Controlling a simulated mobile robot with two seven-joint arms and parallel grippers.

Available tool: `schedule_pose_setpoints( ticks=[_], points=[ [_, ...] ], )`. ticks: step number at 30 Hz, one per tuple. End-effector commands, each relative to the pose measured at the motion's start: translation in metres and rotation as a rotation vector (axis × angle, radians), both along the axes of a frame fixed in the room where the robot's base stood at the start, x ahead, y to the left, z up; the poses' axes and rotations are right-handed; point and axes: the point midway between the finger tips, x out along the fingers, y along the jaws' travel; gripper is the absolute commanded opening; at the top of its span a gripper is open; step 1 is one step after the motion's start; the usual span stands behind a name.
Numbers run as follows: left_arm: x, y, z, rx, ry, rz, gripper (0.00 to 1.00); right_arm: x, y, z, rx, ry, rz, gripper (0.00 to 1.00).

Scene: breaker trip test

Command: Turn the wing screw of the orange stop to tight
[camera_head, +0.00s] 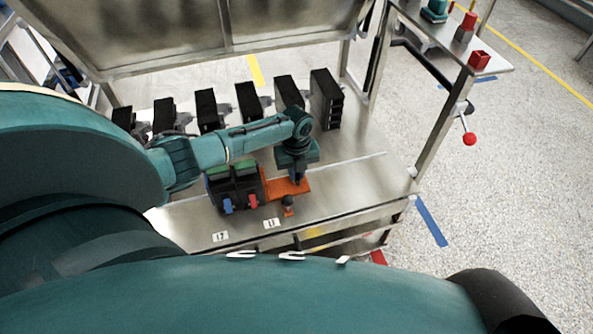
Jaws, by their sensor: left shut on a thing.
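The orange stop (272,188) lies flat on the metal bench, against the right side of a dark breaker block (236,186) with blue and red levers. My left gripper (298,181) points down onto the right part of the stop and is shut there. The wing screw is hidden by the fingers, so its angle cannot be told. A small dark knob with an orange base (288,204) stands just in front of the stop. My right gripper is not in view.
Several black breaker units (325,99) stand in a row behind my left arm. Two small white labels (271,223) lie near the bench's front edge. The bench top (365,178) is clear to the right. A metal post (443,126) rises at its right end.

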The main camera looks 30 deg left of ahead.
Motion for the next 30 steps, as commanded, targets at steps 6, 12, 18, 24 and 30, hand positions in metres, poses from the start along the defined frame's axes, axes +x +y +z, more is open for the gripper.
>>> schedule_pose_setpoints(
  ticks=[6,12,18,24,30],
  points=[
    [0.0000,-0.0017,0.0007,-0.004,0.000,-0.011,0.00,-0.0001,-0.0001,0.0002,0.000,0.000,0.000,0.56],
    [0.0000,-0.0017,0.0006,-0.003,0.001,-0.010,0.00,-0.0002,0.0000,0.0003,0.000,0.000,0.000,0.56],
    [-0.0001,-0.0011,0.0003,-0.002,0.001,-0.009,0.29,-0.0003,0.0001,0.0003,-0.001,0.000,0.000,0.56],
    [-0.0001,-0.0004,0.0001,-0.001,0.001,-0.007,0.35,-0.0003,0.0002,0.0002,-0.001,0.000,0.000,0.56],
    [0.0003,-0.0001,0.0067,-0.001,-0.001,-0.007,0.35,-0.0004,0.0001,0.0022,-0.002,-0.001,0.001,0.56]
  ],
)
